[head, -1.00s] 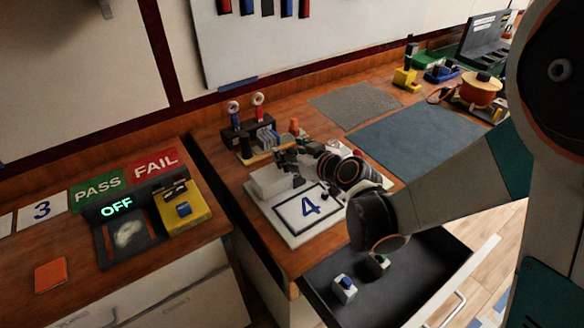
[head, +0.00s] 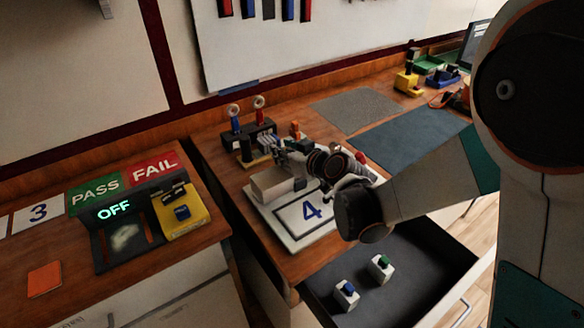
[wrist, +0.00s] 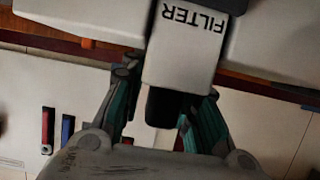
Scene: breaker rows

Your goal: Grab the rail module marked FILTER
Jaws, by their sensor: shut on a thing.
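The pale rail module marked FILTER (wrist: 183,50) fills the upper middle of the wrist view, its lettering upside down. My gripper (wrist: 168,112) has its teal-sided fingers on both sides of the module's lower, dark end and is shut on it. In the head view my gripper (head: 284,150) is at the row of modules on the rail stand (head: 258,159), behind the white board marked 4. The FILTER lettering cannot be read in the head view, and my wrist partly hides the row. I cannot tell whether the module is still seated.
A white block (head: 270,184) lies on the board marked 4 (head: 290,240), close to my wrist. An open drawer (head: 400,290) in front holds two small cubes with buttons. Two upright round-topped pieces (head: 259,103) stand behind the rail. Mats to the right are clear.

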